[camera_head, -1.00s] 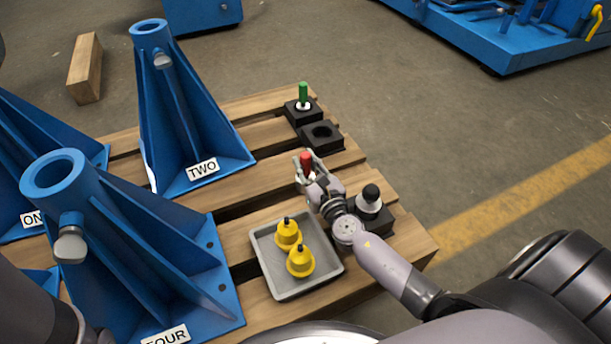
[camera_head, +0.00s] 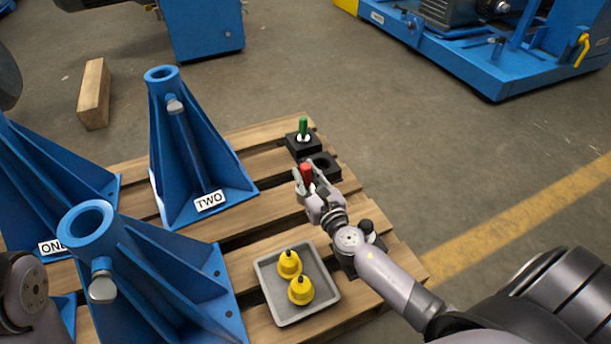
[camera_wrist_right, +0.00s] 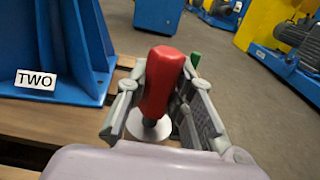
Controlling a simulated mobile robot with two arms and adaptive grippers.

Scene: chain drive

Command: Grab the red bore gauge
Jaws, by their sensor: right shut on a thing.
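The red bore gauge (camera_head: 306,173) has a red handle and stands upright between the fingers of my right gripper (camera_head: 305,188). In the right wrist view its red handle (camera_wrist_right: 161,80) is between the two fingers of the right gripper (camera_wrist_right: 160,100), with a pale disc (camera_wrist_right: 147,126) below it. The right gripper is shut on it. Its lower end is partly hidden by the fingers in the head view. A grey arm part of mine shows at the left edge of the head view, but the left gripper is not in view.
A green-handled gauge (camera_head: 303,126) stands in a black block; an empty black block (camera_head: 325,165) is beside it. A grey tray (camera_head: 268,292) holds two yellow pieces (camera_head: 300,289). Blue stands (camera_head: 185,150) fill the pallet's left. A black-knobbed item (camera_head: 366,227) is partly behind my right arm.

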